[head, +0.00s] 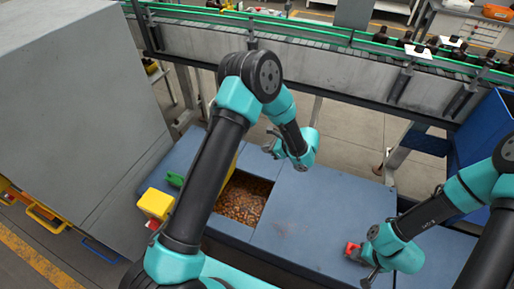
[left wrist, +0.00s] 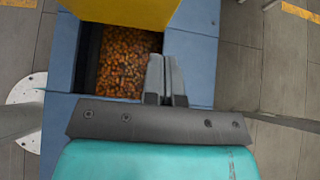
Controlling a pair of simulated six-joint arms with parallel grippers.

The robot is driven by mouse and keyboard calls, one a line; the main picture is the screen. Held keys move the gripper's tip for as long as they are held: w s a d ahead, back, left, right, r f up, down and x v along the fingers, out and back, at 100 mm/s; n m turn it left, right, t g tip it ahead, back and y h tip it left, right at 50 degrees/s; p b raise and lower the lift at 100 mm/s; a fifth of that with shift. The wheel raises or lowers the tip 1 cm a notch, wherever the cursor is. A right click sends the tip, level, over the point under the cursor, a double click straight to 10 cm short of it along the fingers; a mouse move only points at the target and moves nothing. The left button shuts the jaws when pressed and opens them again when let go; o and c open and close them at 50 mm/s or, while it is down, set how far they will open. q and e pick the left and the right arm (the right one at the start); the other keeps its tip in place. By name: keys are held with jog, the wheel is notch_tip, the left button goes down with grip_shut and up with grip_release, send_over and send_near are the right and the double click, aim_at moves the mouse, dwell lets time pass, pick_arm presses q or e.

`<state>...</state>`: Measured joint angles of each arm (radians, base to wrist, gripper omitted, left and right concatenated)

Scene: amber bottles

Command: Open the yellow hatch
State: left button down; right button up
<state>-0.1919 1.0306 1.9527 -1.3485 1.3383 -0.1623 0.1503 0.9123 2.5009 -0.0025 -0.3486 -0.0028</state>
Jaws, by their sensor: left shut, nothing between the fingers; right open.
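The yellow hatch (left wrist: 125,10) stands raised at the top of the left wrist view, beside an open bin (left wrist: 125,65) of small amber-brown pieces. In the head view only a thin strip of the hatch (head: 231,168) shows beside my left arm, which hides the rest. The open bin also shows in the head view (head: 241,198). My left gripper (head: 268,143) is shut and empty, above the blue worktop right of the opening. Its closed fingers show in the left wrist view (left wrist: 165,62), apart from the hatch. My right gripper (head: 358,262) is open, low over the worktop at right.
A red object (head: 352,248) is by my right gripper; contact is unclear. A yellow block (head: 156,203) and a green piece (head: 175,180) are at the worktop's left. A large grey cabinet (head: 75,100) stands at left. A conveyor (head: 330,65) runs behind. The worktop's middle (head: 310,205) is clear.

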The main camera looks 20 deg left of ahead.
pick_arm(q)
jog(key=a+r+x, duration=0.1)
jog(key=r+x, duration=0.1)
jog(key=x, duration=1)
jog(key=shift+a, duration=0.35)
jog(key=shift+r, duration=0.15)
